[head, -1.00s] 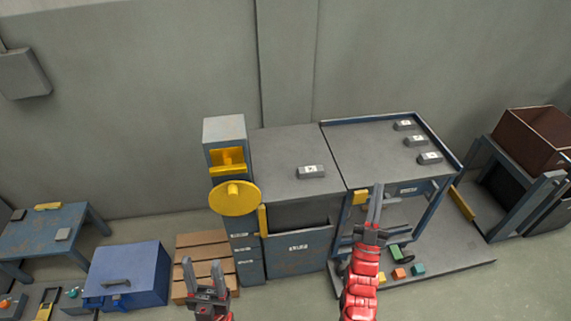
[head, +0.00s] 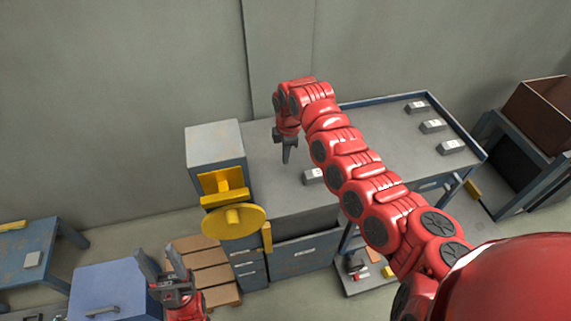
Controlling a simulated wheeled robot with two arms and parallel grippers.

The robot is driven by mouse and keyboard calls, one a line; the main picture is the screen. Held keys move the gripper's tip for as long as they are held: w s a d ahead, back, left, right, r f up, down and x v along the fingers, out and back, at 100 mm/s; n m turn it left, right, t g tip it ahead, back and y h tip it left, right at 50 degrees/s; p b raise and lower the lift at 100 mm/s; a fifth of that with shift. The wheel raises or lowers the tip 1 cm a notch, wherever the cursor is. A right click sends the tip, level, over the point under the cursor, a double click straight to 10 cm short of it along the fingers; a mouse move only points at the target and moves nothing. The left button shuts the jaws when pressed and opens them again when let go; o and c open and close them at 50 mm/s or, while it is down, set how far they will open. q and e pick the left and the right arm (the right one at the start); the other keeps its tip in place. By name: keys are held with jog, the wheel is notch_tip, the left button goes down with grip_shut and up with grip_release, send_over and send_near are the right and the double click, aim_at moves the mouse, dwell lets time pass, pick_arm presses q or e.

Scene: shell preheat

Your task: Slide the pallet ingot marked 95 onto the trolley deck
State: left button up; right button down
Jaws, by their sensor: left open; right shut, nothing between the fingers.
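A grey ingot (head: 312,176) with a white label lies on the grey top of the cabinet (head: 262,180); my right arm covers part of it. Three more labelled ingots, one near the back corner (head: 417,107), one in the middle (head: 432,126) and one nearer (head: 451,147), lie on the blue-rimmed deck (head: 385,125) to the right. The labels are too small to read. My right gripper (head: 287,158) is shut and empty, pointing down over the cabinet top, left of the lone ingot and apart from it. My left gripper (head: 161,262) is open and empty at lower left.
A grey column with a yellow wheel (head: 234,221) stands left of the cabinet top. A wooden pallet (head: 205,268), a blue box (head: 110,290) and a blue table (head: 35,245) are at lower left. A brown bin (head: 545,108) stands at far right.

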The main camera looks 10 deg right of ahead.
aim_at(313, 176)
jog(key=shift+n+g+h, duration=0.3)
jog(key=shift+g, duration=0.1)
jog(key=f, duration=0.3)
jog(key=s+f+p, duration=0.1)
jog(key=f, duration=0.5)
jog(key=shift+s+d+p, duration=0.25)
jog(key=shift+d+p, duration=0.05)
jog(key=shift+p, duration=0.1)
jog(key=d+p, duration=0.1)
jog(key=d, duration=0.2)
jog(key=shift+w+d+f, duration=0.1)
jog(key=shift+d+f, duration=0.1)
jog(key=shift+d, duration=0.35)
